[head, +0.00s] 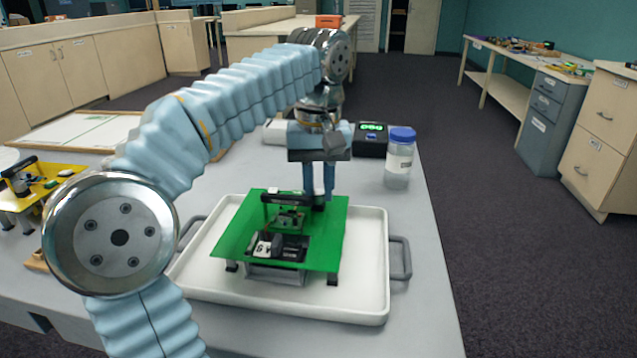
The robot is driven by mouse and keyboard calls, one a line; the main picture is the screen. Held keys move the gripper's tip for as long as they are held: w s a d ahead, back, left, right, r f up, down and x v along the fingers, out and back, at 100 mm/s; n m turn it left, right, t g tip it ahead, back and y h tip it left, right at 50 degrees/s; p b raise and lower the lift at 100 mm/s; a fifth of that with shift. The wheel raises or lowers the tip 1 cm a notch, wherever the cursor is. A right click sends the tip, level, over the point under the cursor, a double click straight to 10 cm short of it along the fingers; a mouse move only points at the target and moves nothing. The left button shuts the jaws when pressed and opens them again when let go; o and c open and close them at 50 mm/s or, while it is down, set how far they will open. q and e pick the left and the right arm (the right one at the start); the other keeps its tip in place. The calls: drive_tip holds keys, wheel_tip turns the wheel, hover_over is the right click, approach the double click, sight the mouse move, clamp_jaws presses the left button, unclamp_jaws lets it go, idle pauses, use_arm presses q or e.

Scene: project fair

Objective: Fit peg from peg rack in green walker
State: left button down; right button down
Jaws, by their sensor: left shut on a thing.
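The green walker (332,225), a green plate on short dark legs with small electronic parts and a black bar on top, stands in a white tray. My left gripper (318,198) comes down from above at the back right part of the green plate, close to the end of the black bar. Its fingers are shut on the peg, which is mostly hidden between and below the fingertips. I cannot tell whether the peg is in a hole. My right gripper is not in view. I cannot make out the peg rack clearly.
The white tray (350,309) has grey handles at both sides. A yellow walker (67,179) stands at the left. A jar with a blue lid (399,160) and a black box with a green display (371,139) stand behind the tray. The table's right strip is clear.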

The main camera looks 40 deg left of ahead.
use_arm(q)
drive_tip(key=shift+f, duration=0.1)
idle(0.5)
drive_tip(key=c, duration=0.9)
unclamp_jaws()
drive_tip(key=shift+r+p, duration=2.6)
drive_tip(key=shift+p, duration=0.2)
drive_tip(key=shift+r, duration=1.15)
